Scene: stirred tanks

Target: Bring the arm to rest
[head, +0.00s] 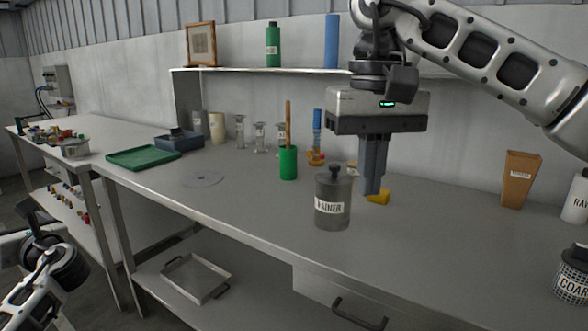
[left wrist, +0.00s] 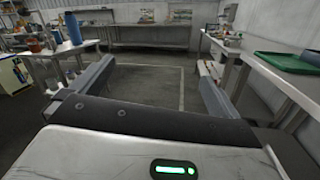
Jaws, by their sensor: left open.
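My right arm reaches in from the upper right of the head view. Its gripper (head: 372,190) points down over the bench, with its two fingers close together and nothing visible between them. Part of my left arm (head: 45,270) shows at the lower left. In the left wrist view, my left gripper (left wrist: 154,65) has its fingers wide apart, with only open floor seen between them.
The long bench (head: 250,215) holds a green cup (head: 288,163), a green tray (head: 144,158), a blue bin (head: 180,141), glassware and a brown tapered container (head: 520,180). A wall shelf (head: 300,71) is behind the right gripper. A metal tray (head: 196,278) lies on the lower shelf.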

